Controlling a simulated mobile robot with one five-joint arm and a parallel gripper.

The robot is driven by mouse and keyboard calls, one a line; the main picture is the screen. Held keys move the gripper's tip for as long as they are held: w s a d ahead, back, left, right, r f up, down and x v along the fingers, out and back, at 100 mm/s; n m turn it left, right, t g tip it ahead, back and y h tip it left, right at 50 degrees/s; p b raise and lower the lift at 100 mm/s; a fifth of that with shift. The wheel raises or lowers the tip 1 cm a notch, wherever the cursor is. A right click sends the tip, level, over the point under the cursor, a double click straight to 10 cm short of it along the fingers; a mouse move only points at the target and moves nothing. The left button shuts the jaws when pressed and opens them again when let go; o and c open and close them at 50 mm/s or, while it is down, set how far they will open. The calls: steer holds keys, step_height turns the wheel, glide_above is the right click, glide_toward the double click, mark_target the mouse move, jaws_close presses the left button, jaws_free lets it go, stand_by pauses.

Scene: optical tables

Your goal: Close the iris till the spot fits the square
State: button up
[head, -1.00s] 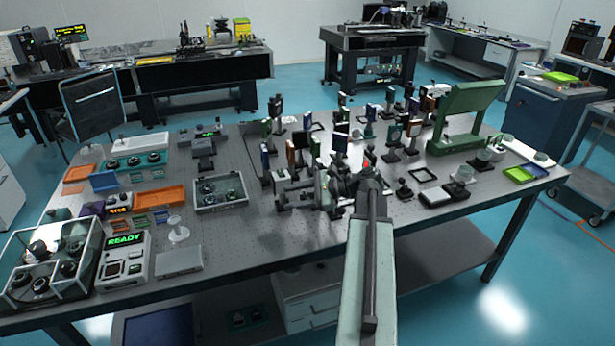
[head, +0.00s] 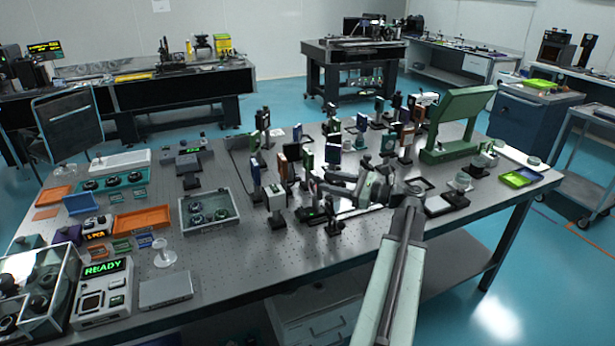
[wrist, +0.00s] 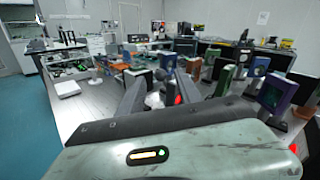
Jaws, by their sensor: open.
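My gripper (head: 326,188) reaches left over the optical table (head: 255,262), among the upright optic mounts. In the wrist view its two fingers (wrist: 160,90) are apart, with a whitish piece and a small red spot visible between or beyond them. I see no object clasped. A dark post mount (head: 334,222) stands just in front of the gripper in the head view, and a low unit with a green light (head: 311,213) sits beside it. I cannot tell which mount is the iris. The light spot and the square cannot be made out.
Several optic mounts crowd around and behind my gripper. A large green stand (head: 460,122) is at the right. A grey tray with knobs (head: 209,212), an orange tray (head: 141,220) and a READY box (head: 103,290) are at the left. The table's front middle is clear.

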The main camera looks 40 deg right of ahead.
steer(key=x, duration=0.7)
steer(key=shift+w, duration=0.3)
jaws_close()
stand_by(1.0)
